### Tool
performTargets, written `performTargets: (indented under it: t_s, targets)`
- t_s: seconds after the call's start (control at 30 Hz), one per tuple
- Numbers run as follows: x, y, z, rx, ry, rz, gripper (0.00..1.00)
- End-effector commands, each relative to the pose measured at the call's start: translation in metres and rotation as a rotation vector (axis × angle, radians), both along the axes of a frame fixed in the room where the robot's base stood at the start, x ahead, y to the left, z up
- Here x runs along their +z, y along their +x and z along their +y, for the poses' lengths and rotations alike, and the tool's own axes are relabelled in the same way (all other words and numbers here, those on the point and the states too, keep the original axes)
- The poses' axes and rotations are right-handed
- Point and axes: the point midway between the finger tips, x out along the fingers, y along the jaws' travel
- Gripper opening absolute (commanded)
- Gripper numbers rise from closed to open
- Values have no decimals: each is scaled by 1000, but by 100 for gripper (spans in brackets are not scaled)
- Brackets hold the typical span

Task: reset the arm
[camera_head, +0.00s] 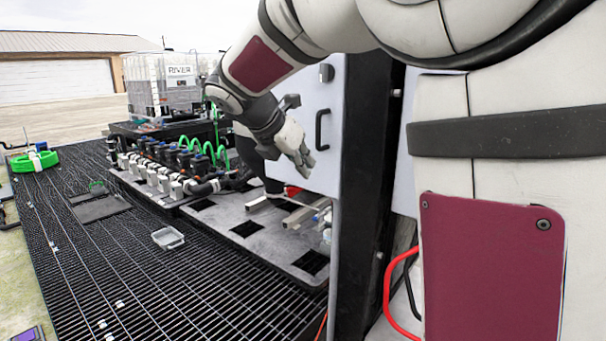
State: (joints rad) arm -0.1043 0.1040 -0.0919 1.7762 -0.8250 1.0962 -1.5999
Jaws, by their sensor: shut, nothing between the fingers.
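My arm reaches from the upper right of the head view down to the middle. My gripper (305,163) hangs at its end, pointing down and right. It is shut with nothing in it. It is in front of a pale cabinet door (305,105) with a dark handle (322,129), just right of the fingers. Whether the gripper touches the door cannot be told. Below the gripper is a grey metal deck plate (250,238) with dark square openings.
A manifold of valves and pipes (165,165) stands left of my gripper, with a white caged tote (165,85) behind it. A clear tray (168,238) lies on the black grating (150,290). A black post (365,170) stands right of the door. Open grating lies at the left.

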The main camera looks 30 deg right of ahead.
Motion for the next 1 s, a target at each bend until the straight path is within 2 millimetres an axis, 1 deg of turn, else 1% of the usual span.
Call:
performTargets:
  t_s: [0.27, 0.37, 0.47, 0.5, 0.57, 0.6, 0.67, 0.7, 0.77, 0.8, 0.9, 1.0]
  targets:
    - [4, -4, 3, -8, 7, -6, 0]
    - [4, -17, 7, -59, 62, -60, 0]
    - [2, -45, 18, -180, 183, -172, 0]
    - [0, -60, 24, -248, 249, -230, 0]
    - [-3, -84, 35, -361, 356, -319, 0]
    - [-7, -100, 43, -444, 430, -376, 0]
    - [-12, -123, 55, -571, 536, -458, 0]
    - [-16, -139, 63, -659, 606, -507, 0]
    - [-23, -160, 76, -793, 710, -576, 0]
    - [-27, -175, 85, -885, 777, -618, 0]
    - [-40, -207, 105, -1119, 934, -708, 0]
    - [-52, -232, 123, -1329, 1061, -768, 0]
